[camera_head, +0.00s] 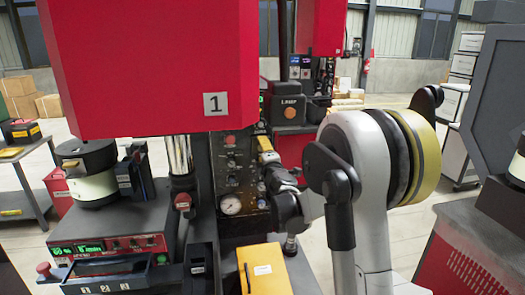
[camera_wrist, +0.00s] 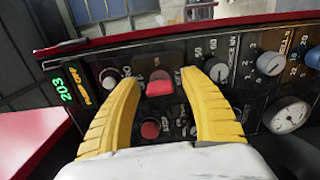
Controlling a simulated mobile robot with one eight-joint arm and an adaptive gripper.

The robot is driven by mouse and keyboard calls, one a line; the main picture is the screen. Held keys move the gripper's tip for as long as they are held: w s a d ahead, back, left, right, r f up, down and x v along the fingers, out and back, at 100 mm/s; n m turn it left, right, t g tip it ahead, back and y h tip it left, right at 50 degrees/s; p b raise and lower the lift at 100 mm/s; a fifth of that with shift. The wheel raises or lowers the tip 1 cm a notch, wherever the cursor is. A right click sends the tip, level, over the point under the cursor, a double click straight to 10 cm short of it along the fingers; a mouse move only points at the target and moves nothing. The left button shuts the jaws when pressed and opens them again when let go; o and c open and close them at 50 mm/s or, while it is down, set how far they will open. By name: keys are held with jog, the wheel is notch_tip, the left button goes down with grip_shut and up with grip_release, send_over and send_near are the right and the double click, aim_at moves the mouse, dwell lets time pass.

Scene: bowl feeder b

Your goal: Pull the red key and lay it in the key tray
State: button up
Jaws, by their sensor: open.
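The red key (camera_wrist: 160,87) sticks out of the dark control panel (camera_wrist: 136,75) in the wrist view. My gripper (camera_wrist: 160,88) is open, its two yellow fingers on either side of the key with gaps left and right. I cannot tell how deep the fingertips reach or whether they touch the panel. In the head view my gripper (camera_head: 264,146) is at the panel (camera_head: 230,180), and the key is not clearly visible there. I cannot surely identify the key tray; a black tray-like holder with numbered labels (camera_head: 108,274) stands at the lower left.
A round red button (camera_wrist: 150,129) sits just below the key. Grey knobs (camera_wrist: 217,70) and a gauge (camera_wrist: 289,115) are to its right. In the head view a large red machine head (camera_head: 150,70) overhangs the left, and a yellow box (camera_head: 264,268) stands below the panel.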

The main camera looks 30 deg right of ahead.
dwell(0.3)
grip_shut()
jog(key=v, duration=0.6)
jog(key=shift+b, duration=0.4)
dwell(0.7)
dwell(0.4)
jog(key=s+a+f+n+y+b, duration=0.1)
jog(key=a+f+b, duration=0.3)
jog(key=a+f, duration=0.5)
jog(key=s+a+f+n+y+b, duration=0.2)
jog(key=s+a+f+y+b, duration=0.2)
jog(key=a+f, duration=0.4)
jog(key=a+b, duration=0.1)
jog(key=a, duration=0.2)
jog(key=shift+a+f+t, duration=0.25)
jog(key=shift+f+t, duration=0.05)
jog(key=shift+f, duration=0.05)
